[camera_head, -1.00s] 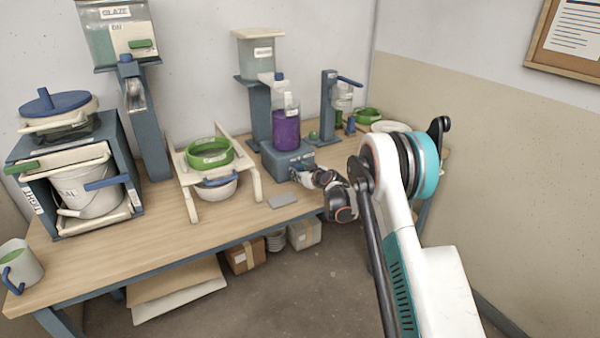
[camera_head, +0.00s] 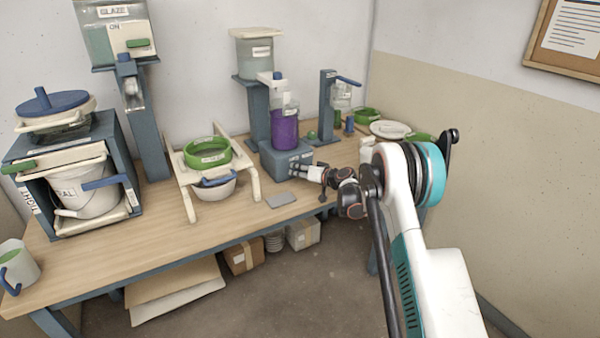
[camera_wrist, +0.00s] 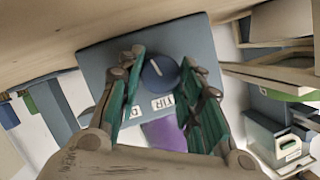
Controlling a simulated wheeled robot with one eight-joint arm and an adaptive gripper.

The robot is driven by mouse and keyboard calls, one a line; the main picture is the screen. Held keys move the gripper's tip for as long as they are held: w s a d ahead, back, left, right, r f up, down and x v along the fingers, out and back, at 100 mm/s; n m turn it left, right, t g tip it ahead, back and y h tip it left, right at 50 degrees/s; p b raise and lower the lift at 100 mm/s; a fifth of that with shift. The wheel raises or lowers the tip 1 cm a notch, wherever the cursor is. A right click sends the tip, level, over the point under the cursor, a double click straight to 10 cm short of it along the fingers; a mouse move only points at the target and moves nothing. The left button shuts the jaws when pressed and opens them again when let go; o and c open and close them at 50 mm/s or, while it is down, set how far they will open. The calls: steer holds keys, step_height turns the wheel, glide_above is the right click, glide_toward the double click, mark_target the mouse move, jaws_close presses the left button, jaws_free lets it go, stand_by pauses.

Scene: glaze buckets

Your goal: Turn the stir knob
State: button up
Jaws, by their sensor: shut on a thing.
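The stir knob (camera_wrist: 158,73) is a round dark blue dial with a white line, on the face of a blue-grey base (camera_wrist: 98,62) with white labels beside it. My gripper (camera_wrist: 158,82) has its green-padded fingers on either side of the knob and is shut on it. In the head view, the same base (camera_head: 280,160) stands on the table under a purple-filled container (camera_head: 284,130). My gripper (camera_head: 302,171) is at the base's front right face there, and the knob is too small to make out.
A flat grey plate (camera_head: 281,200) lies in front. A dispenser post with a blue lever (camera_head: 347,81) stands behind right. A bucket in a blue frame (camera_head: 87,192) is far left.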

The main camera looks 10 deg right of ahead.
stand_by(0.4)
steer(key=o, duration=1.1)
steer(key=shift+c, duration=0.2)
steer(key=v, duration=1.2)
steer(key=shift+f, duration=0.1)
